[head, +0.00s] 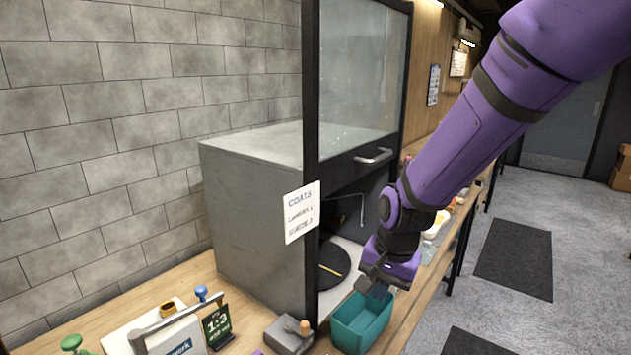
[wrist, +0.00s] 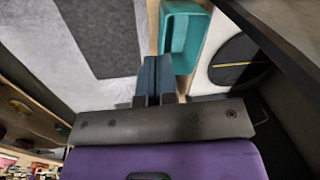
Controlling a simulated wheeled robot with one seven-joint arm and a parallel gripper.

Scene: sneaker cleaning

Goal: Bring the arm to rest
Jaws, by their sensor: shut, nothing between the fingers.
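My purple arm reaches in from the upper right in the head view. My gripper (head: 375,287) hangs just above and behind a teal bin (head: 362,322), in front of the grey booth's opening. In the wrist view my gripper's two fingers (wrist: 157,78) are together with nothing between them. The teal bin also shows in the wrist view (wrist: 183,40), beside the fingertips. I cannot tell whether the fingers touch its rim.
The grey booth (head: 252,200) has a raised glass door (head: 360,75) with a handle, and a black disc (head: 332,265) inside. A grey block with a wooden knob (head: 290,335) and a 1:3 sign (head: 217,326) stand left on the bench. Floor mats (head: 515,258) lie right.

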